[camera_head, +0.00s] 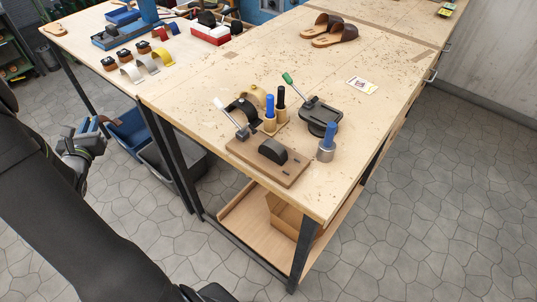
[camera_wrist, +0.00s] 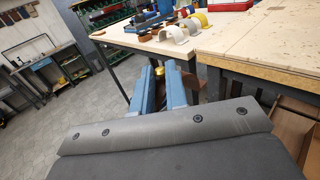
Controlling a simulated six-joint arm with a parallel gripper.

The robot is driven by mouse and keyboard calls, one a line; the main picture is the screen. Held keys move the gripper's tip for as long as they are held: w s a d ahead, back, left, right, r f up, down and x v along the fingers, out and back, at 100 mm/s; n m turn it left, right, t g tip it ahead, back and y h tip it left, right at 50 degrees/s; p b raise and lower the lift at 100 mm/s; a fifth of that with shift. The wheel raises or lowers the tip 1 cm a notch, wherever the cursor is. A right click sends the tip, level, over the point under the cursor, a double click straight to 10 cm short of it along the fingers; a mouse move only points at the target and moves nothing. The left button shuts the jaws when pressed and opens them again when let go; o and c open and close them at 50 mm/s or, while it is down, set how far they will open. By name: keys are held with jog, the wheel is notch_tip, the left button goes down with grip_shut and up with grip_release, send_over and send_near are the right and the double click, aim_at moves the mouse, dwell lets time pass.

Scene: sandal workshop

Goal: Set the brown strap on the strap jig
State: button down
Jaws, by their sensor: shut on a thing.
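My gripper (camera_head: 98,127) hangs off the left edge of the bench in the head view, well apart from the jig. In the wrist view its blue fingers (camera_wrist: 166,80) are shut on a brown piece, which I take to be the brown strap (camera_wrist: 190,83). The fingers hide most of it, and it cannot be made out in the head view. What looks like the strap jig is a wooden board (camera_head: 243,153) with a black half-round form (camera_head: 273,151). It lies near the front corner of the bench, and the form is bare.
Behind the board are a white-handled clamp (camera_head: 231,117), blue and black handled tools (camera_head: 270,106) and a green-handled press (camera_head: 320,118). A blue-topped tool (camera_head: 327,146) stands right. Brown sandals (camera_head: 335,36) lie farther back.

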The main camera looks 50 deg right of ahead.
jog(key=s+a+f+n+t+y, duration=0.1)
jog(key=s+a+f+y, duration=0.1)
jog(key=a, duration=0.4)
jog(key=s+d+r+m+g+h, duration=0.2)
jog(key=s+d+m+g+h, duration=0.25)
jog(key=s+d+g, duration=0.4)
jog(key=s+d+r+m+g+h, duration=0.2)
jog(key=s+d+m+g+h, duration=0.3)
jog(key=s, duration=0.7)
jog(key=s+a+r+m+g+y, duration=0.1)
jog(key=s+m+g+y, duration=0.6)
jog(key=s+m+g, duration=0.9)
jog(key=n+t, duration=0.2)
jog(key=n, duration=0.4)
send_over(264, 157)
jog(key=a, duration=0.3)
jog(key=shift+a, duration=0.1)
jog(key=d, duration=0.3)
jog(key=shift+d+f, duration=0.2)
jog(key=shift+f, duration=0.1)
jog(key=shift+a+f, duration=0.1)
jog(key=shift+f, duration=0.3)
jog(key=shift+f, duration=0.1)
